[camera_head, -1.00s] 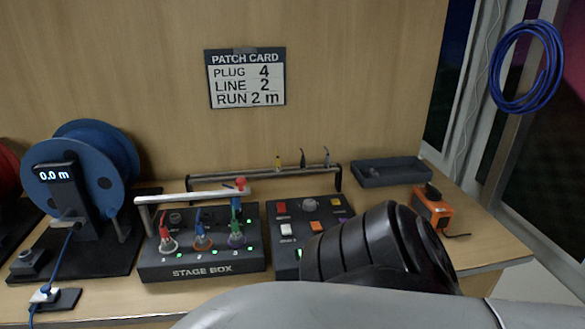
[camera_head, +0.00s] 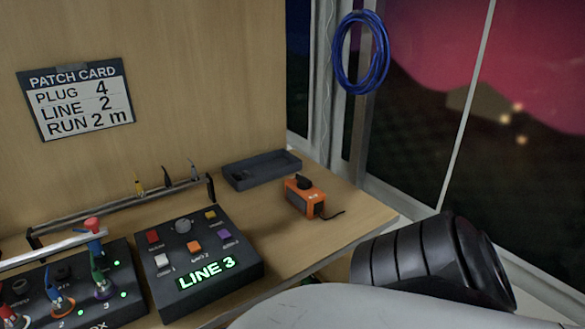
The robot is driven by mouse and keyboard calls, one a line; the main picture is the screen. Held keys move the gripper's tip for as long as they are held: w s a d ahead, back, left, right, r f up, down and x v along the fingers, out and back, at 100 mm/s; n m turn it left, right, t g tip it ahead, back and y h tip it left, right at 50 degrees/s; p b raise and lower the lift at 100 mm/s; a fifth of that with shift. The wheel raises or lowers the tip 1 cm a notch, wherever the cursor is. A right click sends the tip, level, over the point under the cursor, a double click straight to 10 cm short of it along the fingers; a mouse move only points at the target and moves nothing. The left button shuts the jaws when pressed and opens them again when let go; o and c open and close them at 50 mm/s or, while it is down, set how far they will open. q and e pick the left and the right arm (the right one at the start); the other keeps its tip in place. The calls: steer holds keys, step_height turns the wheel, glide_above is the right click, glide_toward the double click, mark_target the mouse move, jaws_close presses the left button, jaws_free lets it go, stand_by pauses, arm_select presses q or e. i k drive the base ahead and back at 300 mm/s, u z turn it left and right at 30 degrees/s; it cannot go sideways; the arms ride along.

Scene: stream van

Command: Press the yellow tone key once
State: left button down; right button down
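The yellow key (camera_head: 210,214) is a small square at the upper right of a dark control box (camera_head: 160,283) on the bench. The box also has a red key (camera_head: 153,236), a grey knob (camera_head: 183,226), a white key (camera_head: 162,261), an orange key (camera_head: 194,247) and a purple key (camera_head: 225,236). Its green display (camera_head: 206,273) reads LINE 3. The small labels are too blurred to read fully. My arm crosses the lower right, clear of the keys in the picture. Neither gripper shows.
The stage box (camera_head: 120,307) with coloured plugs stands left of the control box. A tool rail (camera_head: 120,215) runs behind. An orange device (camera_head: 305,198) and a dark tray (camera_head: 262,171) are to the right. Blue cable (camera_head: 361,53) hangs by the window. The bench's right end is mostly bare.

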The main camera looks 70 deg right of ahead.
mark_target(210, 214)
steer(key=z, duration=1.1)
